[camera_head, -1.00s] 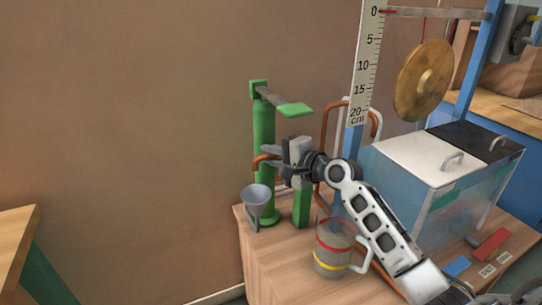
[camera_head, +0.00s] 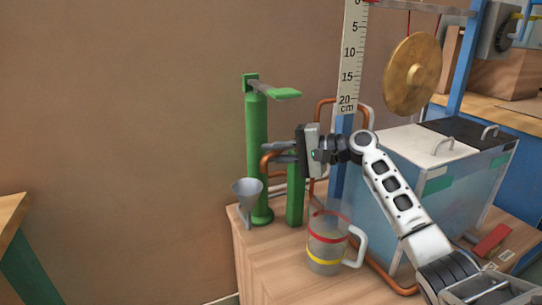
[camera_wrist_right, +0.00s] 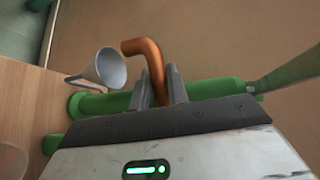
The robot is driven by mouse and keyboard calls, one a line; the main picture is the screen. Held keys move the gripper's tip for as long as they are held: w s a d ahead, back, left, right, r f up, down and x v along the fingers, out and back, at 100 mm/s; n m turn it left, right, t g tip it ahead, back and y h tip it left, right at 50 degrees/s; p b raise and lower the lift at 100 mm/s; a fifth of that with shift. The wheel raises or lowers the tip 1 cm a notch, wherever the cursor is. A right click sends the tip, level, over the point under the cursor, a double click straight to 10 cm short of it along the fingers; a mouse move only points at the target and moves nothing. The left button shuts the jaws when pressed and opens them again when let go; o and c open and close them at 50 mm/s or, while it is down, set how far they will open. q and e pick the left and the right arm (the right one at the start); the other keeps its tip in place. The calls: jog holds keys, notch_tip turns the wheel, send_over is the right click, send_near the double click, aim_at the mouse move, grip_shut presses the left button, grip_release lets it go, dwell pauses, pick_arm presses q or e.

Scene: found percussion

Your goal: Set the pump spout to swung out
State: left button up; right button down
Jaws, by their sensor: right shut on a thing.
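The green pump (camera_head: 256,135) stands on the wooden cabinet top, with a flat green handle (camera_head: 285,93) at its top. Its copper spout (camera_head: 266,158) is a bent pipe whose free end points down, just right of the funnel, in front of the green column. My right gripper (camera_head: 277,152) reaches in from the right and is shut on the spout. In the right wrist view, the spout (camera_wrist_right: 150,55) rises between the two grey fingers (camera_wrist_right: 159,85) and bends left at its end. My left gripper is not in view.
A grey funnel (camera_head: 247,190) stands left of the pump. A clear jug (camera_head: 326,245) with red and yellow bands stands in front, below my right arm. A tank (camera_head: 435,185), a scale (camera_head: 350,60) and a hanging gong (camera_head: 412,75) are to the right.

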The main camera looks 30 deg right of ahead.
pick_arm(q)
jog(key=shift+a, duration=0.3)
pick_arm(e)
jog(key=shift+s+g, duration=0.15)
jog(key=shift+g, duration=0.15)
jog(key=c, duration=1.4)
grip_release()
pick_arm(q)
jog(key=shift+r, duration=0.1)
pick_arm(e)
jog(key=shift+o, duration=0.2)
